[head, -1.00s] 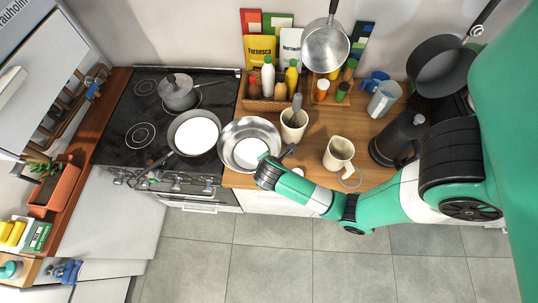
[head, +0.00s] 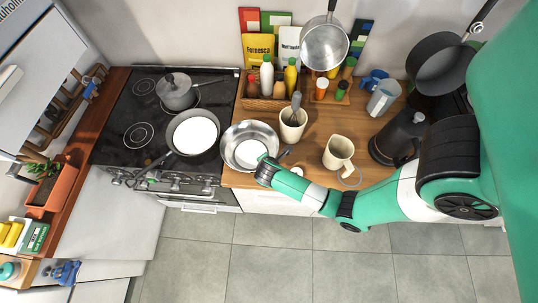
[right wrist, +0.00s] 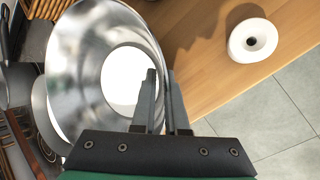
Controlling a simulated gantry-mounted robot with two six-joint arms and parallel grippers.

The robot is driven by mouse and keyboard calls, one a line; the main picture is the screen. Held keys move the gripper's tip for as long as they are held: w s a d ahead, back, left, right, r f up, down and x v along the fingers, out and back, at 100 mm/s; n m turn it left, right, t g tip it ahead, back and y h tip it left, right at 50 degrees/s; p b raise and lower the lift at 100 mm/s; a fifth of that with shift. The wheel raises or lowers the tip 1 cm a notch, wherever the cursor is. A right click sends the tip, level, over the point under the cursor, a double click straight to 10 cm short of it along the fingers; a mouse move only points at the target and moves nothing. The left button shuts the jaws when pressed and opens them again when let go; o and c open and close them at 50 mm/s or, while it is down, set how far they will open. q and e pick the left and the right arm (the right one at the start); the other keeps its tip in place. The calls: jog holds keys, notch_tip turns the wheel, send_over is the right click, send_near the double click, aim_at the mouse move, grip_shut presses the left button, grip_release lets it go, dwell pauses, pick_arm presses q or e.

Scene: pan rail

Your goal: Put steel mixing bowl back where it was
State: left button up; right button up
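The steel mixing bowl (head: 233,137) is at the left end of the wooden counter, beside the stove, with its open side up. A bright white round patch fills its bottom. It also shows large in the right wrist view (right wrist: 75,60). My right gripper (head: 264,164) is at the bowl's front right rim. In the right wrist view its two fingers (right wrist: 163,100) are close together with the rim between them, one inside the bowl and one outside. I cannot tell whether the bowl's base touches the counter. My left gripper is not in view.
A frying pan (head: 174,133) sits on the stove, close to the bowl's left. A utensil crock (head: 292,127), a basket of bottles (head: 262,103) and a cream jug (head: 339,153) stand on the counter. A small white ring-shaped object (right wrist: 253,40) lies right of the gripper.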

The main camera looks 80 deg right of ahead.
jog(key=o, duration=0.3)
jog(key=shift+r, duration=0.1)
jog(key=shift+a+r, duration=0.1)
jog(key=shift+r, duration=0.2)
jog(key=p+v, duration=0.1)
jog(key=v, duration=1)
jog(key=shift+a+r+p, duration=0.15)
jog(key=shift+p, duration=0.15)
